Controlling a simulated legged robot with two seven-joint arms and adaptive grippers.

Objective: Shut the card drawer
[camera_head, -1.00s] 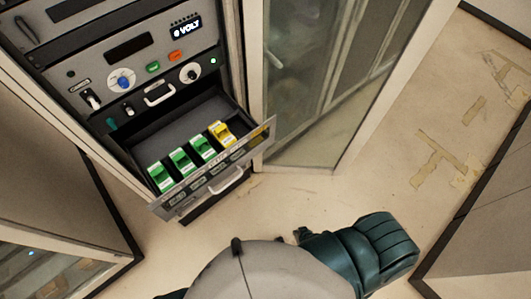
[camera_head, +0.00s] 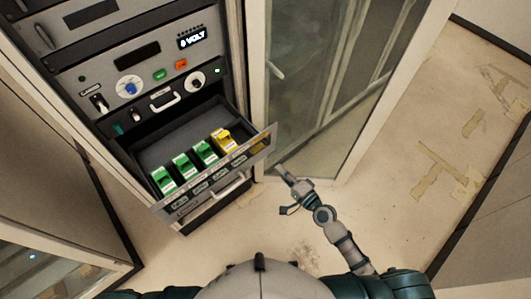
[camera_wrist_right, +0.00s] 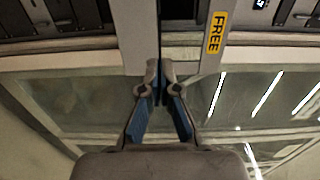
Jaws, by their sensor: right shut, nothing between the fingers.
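The card drawer (camera_head: 205,185) is pulled out of the rack in the head view. It holds several green cards (camera_head: 182,165) and a yellow card (camera_head: 224,138), and a pale handle (camera_head: 229,186) is on its front. My right gripper (camera_head: 281,170) is shut and empty, just right of the drawer front's right end and apart from it. In the right wrist view its blue-padded fingers (camera_wrist_right: 159,95) meet at the tips, with a cabinet frame beyond. My left gripper is not in view.
The rack panel (camera_head: 140,80) with knobs and a VOLT display stands above the drawer. An open glass door (camera_head: 310,90) stands to the right, close behind my right gripper. The floor at right is clear except for tape.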

